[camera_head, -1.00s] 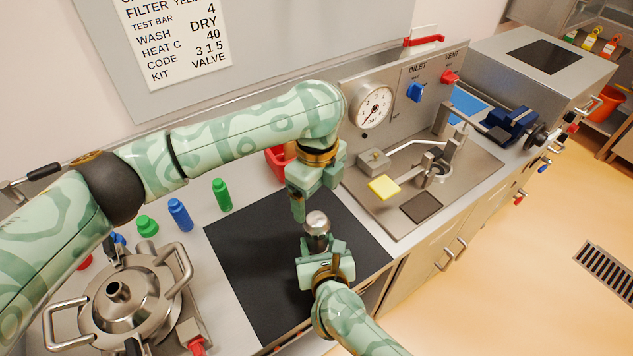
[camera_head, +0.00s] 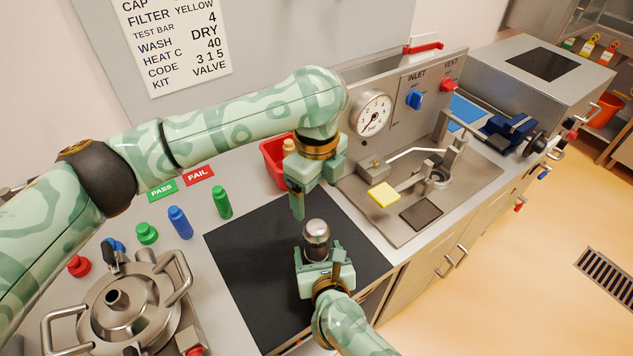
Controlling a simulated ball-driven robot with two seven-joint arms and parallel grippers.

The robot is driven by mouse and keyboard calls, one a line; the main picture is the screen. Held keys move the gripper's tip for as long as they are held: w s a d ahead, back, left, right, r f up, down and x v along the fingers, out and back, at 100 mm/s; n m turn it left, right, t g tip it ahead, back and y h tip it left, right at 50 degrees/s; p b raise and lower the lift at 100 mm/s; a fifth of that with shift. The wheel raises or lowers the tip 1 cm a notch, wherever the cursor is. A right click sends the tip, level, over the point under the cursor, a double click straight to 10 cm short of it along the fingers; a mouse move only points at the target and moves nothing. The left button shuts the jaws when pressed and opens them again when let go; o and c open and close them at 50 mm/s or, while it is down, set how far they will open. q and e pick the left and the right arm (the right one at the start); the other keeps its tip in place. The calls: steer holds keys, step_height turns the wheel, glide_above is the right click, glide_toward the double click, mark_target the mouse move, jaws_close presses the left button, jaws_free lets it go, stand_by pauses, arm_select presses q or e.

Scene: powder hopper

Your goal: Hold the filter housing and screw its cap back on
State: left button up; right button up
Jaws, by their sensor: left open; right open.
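A small steel cylinder with a domed top (camera_head: 316,234), which looks like the filter housing, stands upright over the black mat (camera_head: 245,265). I cannot tell whether its dome is a separate cap. My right gripper (camera_head: 318,262) comes from below with its jaws open at the lower part of the cylinder; they hide its base, and contact cannot be made out. My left gripper (camera_head: 297,212) is open and empty, pointing down just above and slightly left of the dome, apart from it.
A steel pressure vessel (camera_head: 130,305) stands at lower left, with green (camera_head: 222,203) and blue (camera_head: 180,222) bottles behind it. A red bin (camera_head: 272,165) stands behind my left gripper. A gauge panel (camera_head: 395,110) and steel fixture with a yellow pad (camera_head: 384,195) are at right.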

steer(key=shift+s+d+r+p, duration=0.1)
steer(key=shift+s+r+p, duration=0.2)
steer(key=shift+s, duration=0.1)
steer(key=p+v, duration=0.5)
steer(key=v, duration=1)
steer(key=shift+s+p, duration=0.15)
steer(key=shift+p, duration=0.15)
steer(key=shift+f, duration=0.15)
